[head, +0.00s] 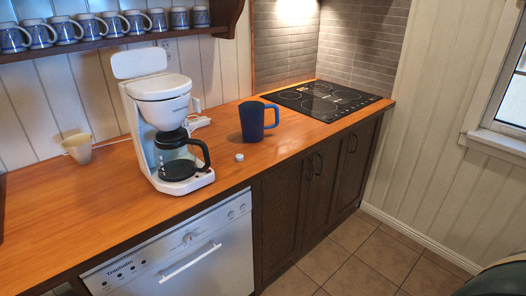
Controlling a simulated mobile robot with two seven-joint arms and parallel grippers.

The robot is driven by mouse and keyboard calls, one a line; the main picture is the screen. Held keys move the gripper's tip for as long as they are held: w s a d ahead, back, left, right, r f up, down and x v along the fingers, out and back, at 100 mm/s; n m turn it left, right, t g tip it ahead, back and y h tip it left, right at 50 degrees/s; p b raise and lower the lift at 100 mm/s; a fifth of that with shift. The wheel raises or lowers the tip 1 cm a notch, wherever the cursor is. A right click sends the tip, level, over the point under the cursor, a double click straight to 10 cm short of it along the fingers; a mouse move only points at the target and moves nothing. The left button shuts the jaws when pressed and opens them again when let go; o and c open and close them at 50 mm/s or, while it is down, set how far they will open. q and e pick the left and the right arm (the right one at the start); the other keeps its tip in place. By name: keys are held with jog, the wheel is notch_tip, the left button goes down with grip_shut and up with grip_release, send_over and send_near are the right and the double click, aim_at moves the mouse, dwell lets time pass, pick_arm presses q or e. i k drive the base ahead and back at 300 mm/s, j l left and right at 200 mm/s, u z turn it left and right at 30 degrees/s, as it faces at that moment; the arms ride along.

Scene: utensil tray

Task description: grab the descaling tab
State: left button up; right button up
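The descaling tab (239,157) looks like a small white disc lying on the wooden counter. It is to the right of the white coffee maker (162,100) and in front of the dark blue mug (252,121). The coffee maker has its lid up, and a dark glass carafe (180,160) stands in it. Nothing touches the tab. Neither of my grippers shows in the head view.
A cream cup (78,148) stands at the back left of the counter (70,200). A black cooktop (320,101) is at the right. Several blue mugs (110,24) line the shelf above. A dishwasher (185,250) is below. The counter around the tab is clear.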

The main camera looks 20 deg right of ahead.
aim_at(239, 157)
jog(key=i+l+z, duration=0.1)
jog(key=l, duration=0.25)
jog(key=i+l+z, duration=0.15)
jog(key=l, duration=0.2)
jog(key=i+l+z, duration=0.1)
jog(key=i+l, duration=0.15)
jog(key=l, duration=0.05)
